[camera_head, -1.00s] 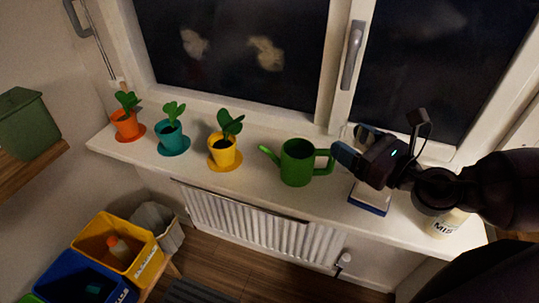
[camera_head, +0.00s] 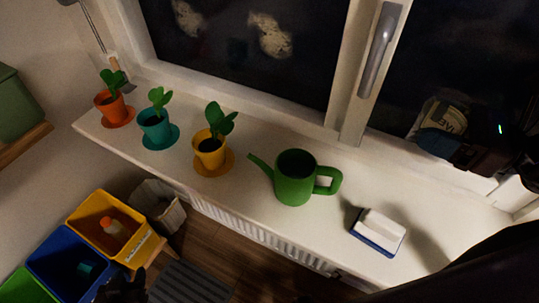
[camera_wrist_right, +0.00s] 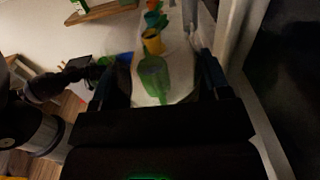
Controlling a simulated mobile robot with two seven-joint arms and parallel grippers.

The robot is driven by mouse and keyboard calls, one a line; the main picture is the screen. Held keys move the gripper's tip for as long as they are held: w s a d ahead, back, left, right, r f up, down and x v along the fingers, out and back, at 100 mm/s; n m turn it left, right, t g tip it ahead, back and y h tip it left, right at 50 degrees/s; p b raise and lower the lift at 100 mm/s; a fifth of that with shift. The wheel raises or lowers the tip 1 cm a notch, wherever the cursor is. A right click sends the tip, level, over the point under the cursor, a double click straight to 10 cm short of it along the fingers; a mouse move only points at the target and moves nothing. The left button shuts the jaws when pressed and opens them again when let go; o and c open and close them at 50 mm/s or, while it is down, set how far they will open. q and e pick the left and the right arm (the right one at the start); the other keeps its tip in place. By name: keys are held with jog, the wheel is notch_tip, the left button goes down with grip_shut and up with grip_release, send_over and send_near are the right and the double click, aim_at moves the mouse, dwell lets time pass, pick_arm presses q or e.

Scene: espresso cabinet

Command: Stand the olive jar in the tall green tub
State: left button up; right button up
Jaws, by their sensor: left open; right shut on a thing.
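The olive jar (camera_head: 449,114), dark with a pale label ending in "VE", is held up near the window at the right of the head view. My right gripper (camera_head: 436,133) is shut on it. In the right wrist view the fingers of my right gripper (camera_wrist_right: 158,82) show, but I cannot make out the jar. A green tub (camera_head: 22,289) is partly visible at the bottom left, beside the blue one, cut off by the frame. My left gripper (camera_head: 124,287) is a dark, open shape low beside the tubs, apart from them, with nothing visible in it.
A yellow tub (camera_head: 80,213) with an orange-topped bottle and a blue tub (camera_head: 48,262) stand low left. The sill holds three potted plants, a green watering can (camera_head: 293,183) and a white-and-blue block (camera_head: 379,231). A dark green bin (camera_head: 14,110) sits on the left shelf.

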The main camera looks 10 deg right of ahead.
jog(key=shift+d+r, duration=0.1)
jog(key=shift+d, duration=0.05)
jog(key=shift+f+b, duration=2.45)
jog(key=shift+f, duration=7.55)
pick_arm(q)
notch_tip(320, 180, down, 6)
jog(key=s, duration=0.1)
jog(key=shift+d+f+g, duration=0.15)
jog(key=shift+g, duration=0.15)
